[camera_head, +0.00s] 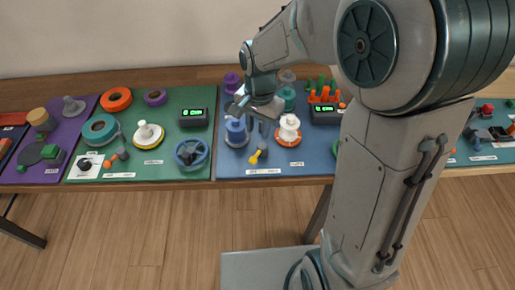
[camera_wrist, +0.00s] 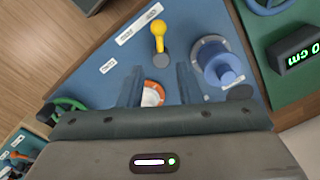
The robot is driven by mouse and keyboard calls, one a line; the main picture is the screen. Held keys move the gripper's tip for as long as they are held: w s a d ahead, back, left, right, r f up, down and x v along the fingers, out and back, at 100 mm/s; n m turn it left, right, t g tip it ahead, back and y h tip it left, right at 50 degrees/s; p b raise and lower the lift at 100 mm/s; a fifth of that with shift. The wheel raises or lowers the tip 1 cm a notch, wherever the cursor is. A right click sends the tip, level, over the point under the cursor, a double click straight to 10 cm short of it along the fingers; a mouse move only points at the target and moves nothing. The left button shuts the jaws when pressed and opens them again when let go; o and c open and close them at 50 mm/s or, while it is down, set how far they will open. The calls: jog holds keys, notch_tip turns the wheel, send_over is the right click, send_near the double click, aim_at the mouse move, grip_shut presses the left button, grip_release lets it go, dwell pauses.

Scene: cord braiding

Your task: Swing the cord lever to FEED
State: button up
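A small lever with a yellow handle (camera_head: 256,155) is on the blue panel (camera_head: 222,168), near its front edge. In the wrist view the yellow handle (camera_wrist: 158,30) points toward the top of the picture from a dark grey pivot (camera_wrist: 163,60). White labels lie near it, but their words are too small to read. My gripper (camera_head: 258,112) is above the blue panel, behind the lever in the head view. In the wrist view its fingers (camera_wrist: 160,75) are apart, with nothing held between them; the lever is beyond the fingertips, not touched.
A blue spool (camera_head: 237,132) and a white spool on an orange base (camera_head: 289,130) stand near the lever. A display (camera_head: 325,114) and orange pegs are at the right. A green panel (camera_head: 170,105) with a blue handwheel (camera_head: 191,153) adjoins at the left.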

aim_at(257, 153)
notch_tip(257, 153, down, 10)
jog(key=shift+w+a+f, duration=0.1)
jog(key=shift+f, duration=0.15)
grip_shut()
